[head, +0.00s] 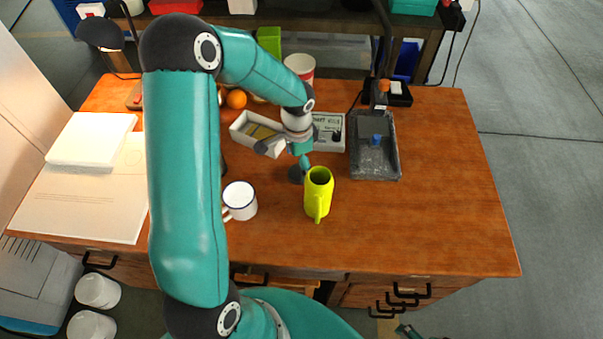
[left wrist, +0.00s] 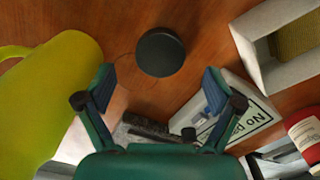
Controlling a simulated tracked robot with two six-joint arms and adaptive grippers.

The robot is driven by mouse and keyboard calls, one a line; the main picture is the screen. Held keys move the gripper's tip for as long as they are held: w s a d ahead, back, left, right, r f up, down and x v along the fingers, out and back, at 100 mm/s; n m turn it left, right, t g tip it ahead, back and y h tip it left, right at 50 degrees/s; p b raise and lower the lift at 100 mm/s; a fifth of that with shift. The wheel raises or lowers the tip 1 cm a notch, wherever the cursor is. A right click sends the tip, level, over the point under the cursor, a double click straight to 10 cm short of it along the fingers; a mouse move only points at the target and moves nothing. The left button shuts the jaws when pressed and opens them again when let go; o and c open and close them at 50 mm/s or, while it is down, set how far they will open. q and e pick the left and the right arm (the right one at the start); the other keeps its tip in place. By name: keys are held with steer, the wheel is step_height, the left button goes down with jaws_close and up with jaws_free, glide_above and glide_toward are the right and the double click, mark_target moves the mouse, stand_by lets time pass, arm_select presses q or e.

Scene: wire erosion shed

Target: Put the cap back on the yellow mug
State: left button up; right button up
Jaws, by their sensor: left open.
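The yellow mug (head: 318,195) stands upright and open-topped on the wooden table, its handle toward the front. It also fills the left of the left wrist view (left wrist: 45,95). The cap, a dark round disc (head: 295,174), lies on the table just left of and behind the mug. It shows whole in the left wrist view (left wrist: 160,54), apart from the mug. My left gripper (head: 303,163) is above and by the cap, open and empty; its fingers (left wrist: 158,82) are spread wide with the cap beyond them. A small teal part at the bottom edge may be my right gripper (head: 407,331).
A white enamel mug (head: 240,201) stands left of the yellow mug. Behind are an open white box (head: 243,136), a white sign (head: 331,130) and a red-and-white cup (head: 300,65). A grey tray (head: 374,165) lies right. The table's right front is clear.

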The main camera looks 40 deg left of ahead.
mark_target(299, 172)
arm_select(q)
step_height(299, 172, down, 4)
steer(key=shift+w, duration=0.15)
steer(key=shift+c, duration=0.2)
steer(key=c, duration=1)
